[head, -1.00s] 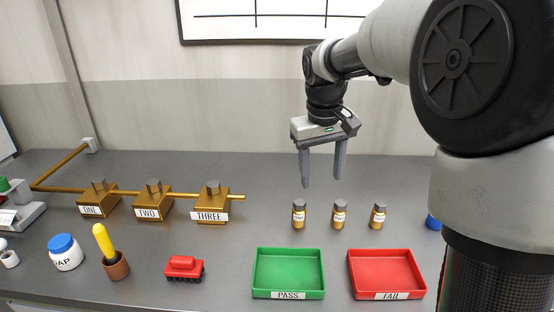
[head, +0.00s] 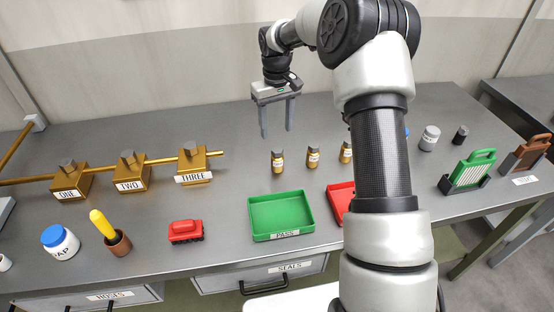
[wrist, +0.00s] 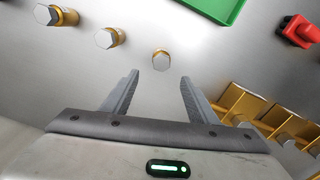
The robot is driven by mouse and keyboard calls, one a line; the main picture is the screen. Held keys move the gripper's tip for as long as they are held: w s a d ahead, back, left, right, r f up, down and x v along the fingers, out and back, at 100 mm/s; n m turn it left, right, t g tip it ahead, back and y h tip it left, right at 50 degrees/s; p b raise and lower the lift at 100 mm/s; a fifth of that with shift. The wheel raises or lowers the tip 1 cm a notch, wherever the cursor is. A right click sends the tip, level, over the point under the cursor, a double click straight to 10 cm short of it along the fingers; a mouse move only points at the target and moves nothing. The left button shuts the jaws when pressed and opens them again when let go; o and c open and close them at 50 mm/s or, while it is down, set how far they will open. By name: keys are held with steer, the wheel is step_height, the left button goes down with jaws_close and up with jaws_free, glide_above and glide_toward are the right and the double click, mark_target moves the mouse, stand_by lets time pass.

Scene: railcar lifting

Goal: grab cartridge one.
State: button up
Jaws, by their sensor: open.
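Three small brass cartridges with grey caps stand upright in a row: a left one (head: 277,161), a middle one (head: 313,157) and a right one (head: 346,152). Their labels are too small to read surely, so I cannot tell which is number one. My gripper (head: 277,132) is open and empty, fingers down, above and behind the left cartridge. In the wrist view one cartridge (wrist: 161,61) sits just beyond the gap between my open fingertips (wrist: 159,78). The other two show to its left (wrist: 108,38) (wrist: 54,15). My gripper touches none of them.
A green PASS tray (head: 281,225) and a red FAIL tray (head: 340,203), partly hidden by my arm, lie in front. Brass blocks ONE (head: 70,181), TWO (head: 131,172) and THREE (head: 193,165) on a pipe stand left. A red toy-like piece (head: 186,231) lies left of the green tray.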

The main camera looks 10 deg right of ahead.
mark_target(277, 149)
step_height(277, 149, down, 6)
steer(key=shift+f, duration=0.1)
steer(key=f, duration=0.2)
steer(key=s+f+p, duration=0.1)
steer(key=f, duration=0.1)
steer(key=shift+f, duration=0.55)
jaws_close()
